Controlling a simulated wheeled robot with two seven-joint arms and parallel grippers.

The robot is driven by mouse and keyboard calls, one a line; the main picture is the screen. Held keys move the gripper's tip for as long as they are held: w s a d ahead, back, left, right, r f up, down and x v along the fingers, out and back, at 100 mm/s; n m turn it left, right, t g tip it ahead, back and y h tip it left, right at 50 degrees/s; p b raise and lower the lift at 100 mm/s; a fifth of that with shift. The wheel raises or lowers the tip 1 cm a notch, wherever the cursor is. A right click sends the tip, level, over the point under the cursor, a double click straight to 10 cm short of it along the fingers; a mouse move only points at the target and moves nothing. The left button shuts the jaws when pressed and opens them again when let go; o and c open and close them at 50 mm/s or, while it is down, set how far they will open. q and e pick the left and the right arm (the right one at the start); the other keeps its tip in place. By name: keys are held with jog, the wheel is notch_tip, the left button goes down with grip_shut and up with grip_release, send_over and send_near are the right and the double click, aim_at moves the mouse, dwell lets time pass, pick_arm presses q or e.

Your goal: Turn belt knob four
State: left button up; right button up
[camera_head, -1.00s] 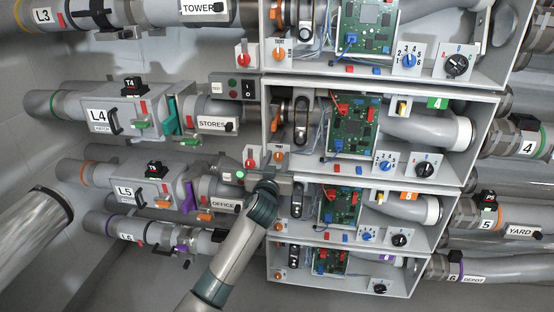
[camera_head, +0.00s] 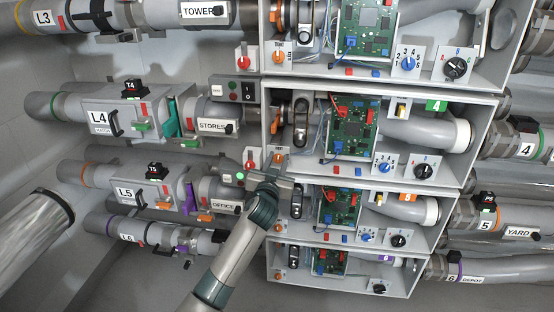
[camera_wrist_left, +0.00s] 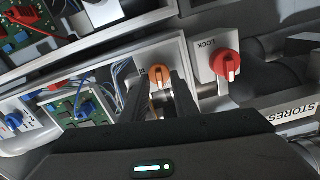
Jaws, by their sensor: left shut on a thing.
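The orange belt knob (camera_head: 278,157) sits on a small white plate at the left end of the box marked 4. In the left wrist view the orange knob (camera_wrist_left: 159,77) lies between my two dark fingers. My left gripper (camera_head: 276,168) comes up from below and is shut on this knob; the fingers partly cover its plate. In the left wrist view the gripper (camera_wrist_left: 160,84) reaches up from the lower edge. My right gripper is not in view.
A red LOCK knob (camera_wrist_left: 225,65) is close beside the orange one. Circuit boards (camera_head: 352,125), more dials and grey pipes fill the boxes around. Box walls edge the space.

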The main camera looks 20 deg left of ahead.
pick_arm(q)
jog(key=shift+m, duration=0.4)
jog(key=m+p, duration=0.2)
jog(key=m, duration=0.1)
jog(key=shift+d, duration=0.15)
jog(key=m+p, duration=0.1)
jog(key=m, duration=0.3)
jog(key=shift+d+f+p, duration=0.15)
jog(key=shift+p, duration=0.25)
jog(key=m+p, duration=0.1)
jog(key=m, duration=0.2)
jog(key=shift+d+f+m, duration=0.1)
jog(key=shift+f+m, duration=0.05)
jog(key=shift+m, duration=0.25)
jog(key=m, duration=0.1)
jog(key=m+p, duration=0.1)
jog(key=m, duration=0.1)
jog(key=m+p, duration=0.1)
jog(key=shift+f+m, duration=0.3)
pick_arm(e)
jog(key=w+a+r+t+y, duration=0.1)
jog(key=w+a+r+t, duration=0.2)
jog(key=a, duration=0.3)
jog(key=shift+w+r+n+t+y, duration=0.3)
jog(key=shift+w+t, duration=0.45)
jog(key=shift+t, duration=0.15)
pick_arm(q)
jog(key=o, duration=0.8)
